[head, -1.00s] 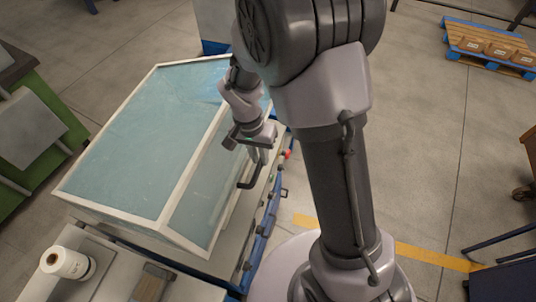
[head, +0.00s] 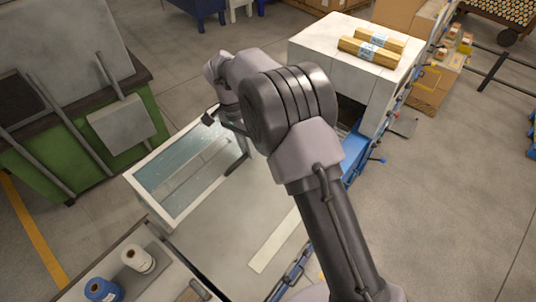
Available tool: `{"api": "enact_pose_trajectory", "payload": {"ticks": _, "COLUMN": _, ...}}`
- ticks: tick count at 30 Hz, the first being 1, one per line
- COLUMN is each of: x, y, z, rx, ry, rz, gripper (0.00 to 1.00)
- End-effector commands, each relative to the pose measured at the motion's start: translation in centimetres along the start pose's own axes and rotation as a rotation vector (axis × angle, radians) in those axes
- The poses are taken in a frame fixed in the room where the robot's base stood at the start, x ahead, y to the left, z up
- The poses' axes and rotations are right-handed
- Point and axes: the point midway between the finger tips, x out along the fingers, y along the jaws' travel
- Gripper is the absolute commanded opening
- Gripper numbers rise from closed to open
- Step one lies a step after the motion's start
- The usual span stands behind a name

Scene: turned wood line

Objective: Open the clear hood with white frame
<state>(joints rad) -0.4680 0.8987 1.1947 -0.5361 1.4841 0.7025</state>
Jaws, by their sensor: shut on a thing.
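The clear hood with white frame (head: 150,211) is at the left centre of the head view. It stands swung up over the bench, showing a bluish clear panel inside its white frame. Its dark handle (head: 236,164) shows at the right edge of the hood. My gripper (head: 233,126) is at the upper part of that edge, partly hidden by my own arm. It is shut on the handle; the contact itself is hard to see.
The pale bench top (head: 215,240) below the hood is bare, with a light strip (head: 275,240) on it. A white machine housing (head: 320,45) carries wrapped bundles (head: 370,50). A green cabinet (head: 60,150) stands left. Rolls (head: 138,258) sit on the near cart.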

Motion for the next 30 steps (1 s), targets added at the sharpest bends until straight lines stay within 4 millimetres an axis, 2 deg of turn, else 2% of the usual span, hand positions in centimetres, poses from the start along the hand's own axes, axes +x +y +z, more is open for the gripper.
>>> {"api": "enact_pose_trajectory", "payload": {"ticks": 7, "x": -1.0, "y": -1.7, "z": 0.4, "rx": -0.004, "ry": -0.002, "rz": 0.0, "gripper": 0.0}}
{"api": "enact_pose_trajectory", "payload": {"ticks": 20, "x": -0.9, "y": -1.9, "z": 0.5, "rx": -0.004, "ry": -0.003, "rz": 0.003, "gripper": 0.0}}
{"api": "enact_pose_trajectory", "payload": {"ticks": 21, "x": -0.9, "y": -1.8, "z": 0.5, "rx": -0.004, "ry": -0.003, "rz": 0.003, "gripper": 0.24}}
{"api": "enact_pose_trajectory", "payload": {"ticks": 23, "x": -1.0, "y": -1.8, "z": 0.4, "rx": -0.003, "ry": -0.003, "rz": 0.003, "gripper": 0.36}}
{"api": "enact_pose_trajectory", "payload": {"ticks": 30, "x": -1.2, "y": -1.8, "z": 0.3, "rx": -0.002, "ry": -0.001, "rz": 0.002, "gripper": 0.38}}
